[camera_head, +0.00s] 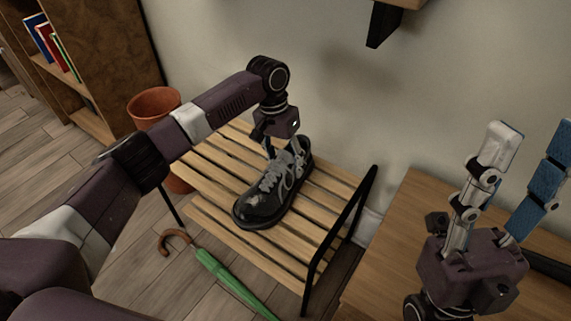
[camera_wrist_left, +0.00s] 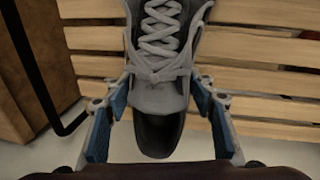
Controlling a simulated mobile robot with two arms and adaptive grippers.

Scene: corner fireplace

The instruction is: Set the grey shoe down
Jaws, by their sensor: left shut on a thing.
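The grey shoe (camera_head: 265,201), black and grey with pale laces, is over the slatted wooden rack (camera_head: 218,218), toe toward the front left. I cannot tell whether its sole touches the slats. My left gripper (camera_head: 285,148) comes from above and is shut on the shoe. In the left wrist view, the fingers (camera_wrist_left: 160,95) lie on both sides of the shoe (camera_wrist_left: 162,60), with slats behind it. The underside of the shoe is hidden. My right gripper (camera_head: 518,190) is open and empty over the wooden surface at the right.
A green umbrella (camera_head: 219,274) with a brown handle lies by the rack's front. A terracotta pot (camera_head: 153,105) stands behind its left side. A black metal frame (camera_head: 340,240) rises at the rack's right end. A bookcase (camera_head: 105,60) is at back left. Slats left of the shoe are bare.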

